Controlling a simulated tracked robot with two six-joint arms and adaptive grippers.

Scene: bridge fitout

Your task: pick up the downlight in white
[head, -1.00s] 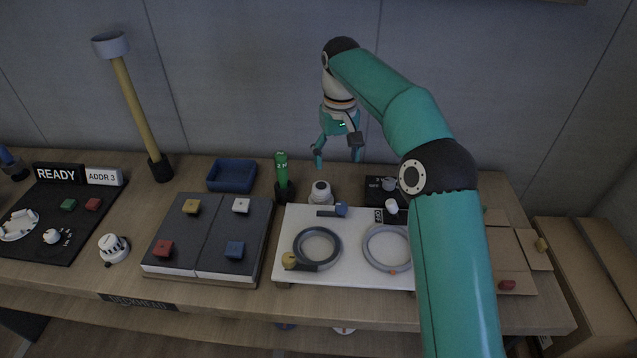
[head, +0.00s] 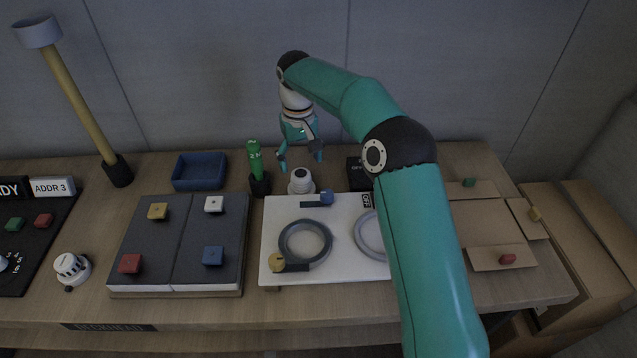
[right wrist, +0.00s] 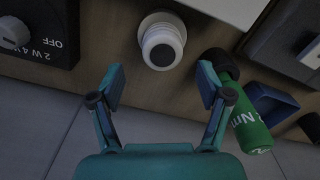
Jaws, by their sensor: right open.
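The white downlight (head: 301,182) stands upright on the wooden bench, just behind the white board with the rings. In the right wrist view the downlight (right wrist: 161,44) is a round white body with a grey top and a wider base. My right gripper (head: 301,160) is open and empty, above and slightly behind the downlight in the head view. In the right wrist view the open fingertips (right wrist: 161,85) point toward the downlight, one on either side of its line, apart from it. My left gripper is not in view.
A green torque driver (head: 256,168) stands close left of the downlight and also shows in the right wrist view (right wrist: 243,115). A black switch box (head: 358,173) is to its right. The white board (head: 345,235) lies in front, and a blue tray (head: 199,184) sits further left.

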